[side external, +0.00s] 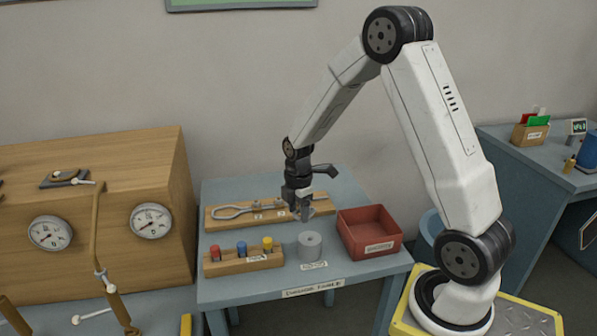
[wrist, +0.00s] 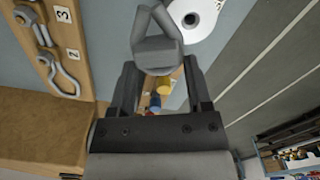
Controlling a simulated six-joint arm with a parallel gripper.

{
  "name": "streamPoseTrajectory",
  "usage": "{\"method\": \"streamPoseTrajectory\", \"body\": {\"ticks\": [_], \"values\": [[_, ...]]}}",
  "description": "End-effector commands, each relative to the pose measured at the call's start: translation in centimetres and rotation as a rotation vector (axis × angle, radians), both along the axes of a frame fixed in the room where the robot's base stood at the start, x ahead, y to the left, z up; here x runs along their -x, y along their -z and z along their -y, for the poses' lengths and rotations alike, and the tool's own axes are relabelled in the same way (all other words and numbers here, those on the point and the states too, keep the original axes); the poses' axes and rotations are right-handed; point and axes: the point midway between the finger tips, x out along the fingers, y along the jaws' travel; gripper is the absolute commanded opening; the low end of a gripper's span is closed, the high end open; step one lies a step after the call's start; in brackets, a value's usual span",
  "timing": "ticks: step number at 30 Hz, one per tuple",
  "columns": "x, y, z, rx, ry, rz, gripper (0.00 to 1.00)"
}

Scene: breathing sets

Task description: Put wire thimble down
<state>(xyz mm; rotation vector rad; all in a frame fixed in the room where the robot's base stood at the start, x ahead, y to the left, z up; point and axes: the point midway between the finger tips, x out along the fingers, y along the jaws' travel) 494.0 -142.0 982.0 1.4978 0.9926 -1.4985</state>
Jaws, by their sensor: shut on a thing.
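My gripper (wrist: 158,82) is shut on the grey wire thimble (wrist: 157,52), a teardrop-shaped loop held between the fingertips in the wrist view. In the side view my gripper (side external: 304,208) is low over the right part of a wooden board (side external: 222,223) on the blue-grey table. From these views I cannot tell whether the thimble touches anything below. The board carries a long looped metal piece (side external: 232,212) at its left and number labels. In the wrist view the board (wrist: 72,12) holds metal fittings beside the labels 3 and 2.
A red open bin (side external: 377,251) stands right of the board. A grey cylinder with a hole (side external: 310,246) stands in front, also in the wrist view (wrist: 205,12). A wooden rack (side external: 232,267) holds red, blue and yellow plugs. A wooden gauge panel (side external: 95,265) is left.

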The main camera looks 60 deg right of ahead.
Motion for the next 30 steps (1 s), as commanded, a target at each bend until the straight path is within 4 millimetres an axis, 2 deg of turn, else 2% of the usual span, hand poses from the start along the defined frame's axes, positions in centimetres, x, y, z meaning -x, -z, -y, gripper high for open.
{"method": "streamPoseTrajectory", "body": {"ticks": [6, 12, 18, 30], "values": [[2.9, -1.4, -0.8, 0.001, 0.0, 0.002, 0.0], [4.6, -2.2, -1.3, 0.0, 0.0, 0.001, 0.0], [5.4, -2.5, -1.5, 0.0, 0.0, 0.0, 0.0], [5.5, -2.5, -1.6, 0.0, 0.0, 0.001, 0.0]]}}
